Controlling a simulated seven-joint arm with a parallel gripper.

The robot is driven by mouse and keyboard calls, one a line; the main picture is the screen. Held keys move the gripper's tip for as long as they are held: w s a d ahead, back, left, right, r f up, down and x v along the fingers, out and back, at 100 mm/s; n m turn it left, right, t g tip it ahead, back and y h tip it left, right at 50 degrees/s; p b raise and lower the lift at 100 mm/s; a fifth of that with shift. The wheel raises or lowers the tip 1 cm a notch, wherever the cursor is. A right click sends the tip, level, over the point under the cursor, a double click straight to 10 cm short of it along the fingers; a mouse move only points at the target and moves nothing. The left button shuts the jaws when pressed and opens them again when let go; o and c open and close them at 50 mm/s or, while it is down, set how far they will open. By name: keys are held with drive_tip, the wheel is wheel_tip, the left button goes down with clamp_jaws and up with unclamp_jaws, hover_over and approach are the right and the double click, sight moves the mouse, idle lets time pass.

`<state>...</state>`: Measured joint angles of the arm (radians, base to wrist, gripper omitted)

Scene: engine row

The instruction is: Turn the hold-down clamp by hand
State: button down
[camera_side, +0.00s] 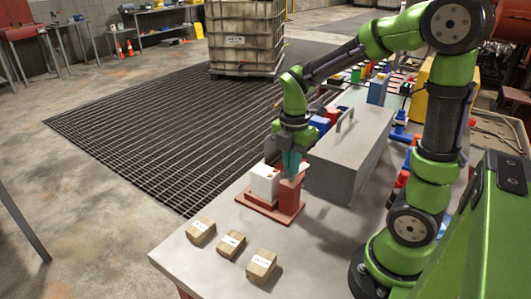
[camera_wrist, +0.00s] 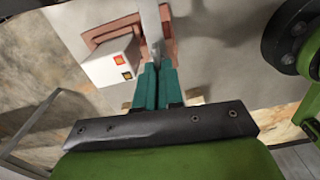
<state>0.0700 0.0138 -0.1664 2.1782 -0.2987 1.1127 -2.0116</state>
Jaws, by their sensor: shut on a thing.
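A white box (camera_side: 264,182) with a red and an orange mark on its face stands on a reddish base plate (camera_side: 262,208) near the bench's front; the wrist view shows the box (camera_wrist: 112,62) left of my fingers. A reddish block (camera_side: 290,194) stands beside it on the plate. My gripper (camera_side: 291,170) points down over this block. In the wrist view, the teal fingers (camera_wrist: 158,68) are close together on a grey metal bar (camera_wrist: 152,28), which looks like the hold-down clamp. The fingers hide the gripped part, and the clamp's exact angle is unclear.
A grey metal case (camera_side: 345,155) with a top handle stands right behind the plate. Three small labelled cartons (camera_side: 231,244) lie along the bench's front edge. Coloured parts crowd the bench further back. Bare bench top (camera_side: 320,250) lies right of the cartons.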

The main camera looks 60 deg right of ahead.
idle(0.8)
drive_tip(key=shift+n, duration=0.7)
drive_tip(key=c, duration=1.3)
unclamp_jaws()
drive_tip(key=shift+o, duration=0.2)
wheel_tip(320, 180, up, 17)
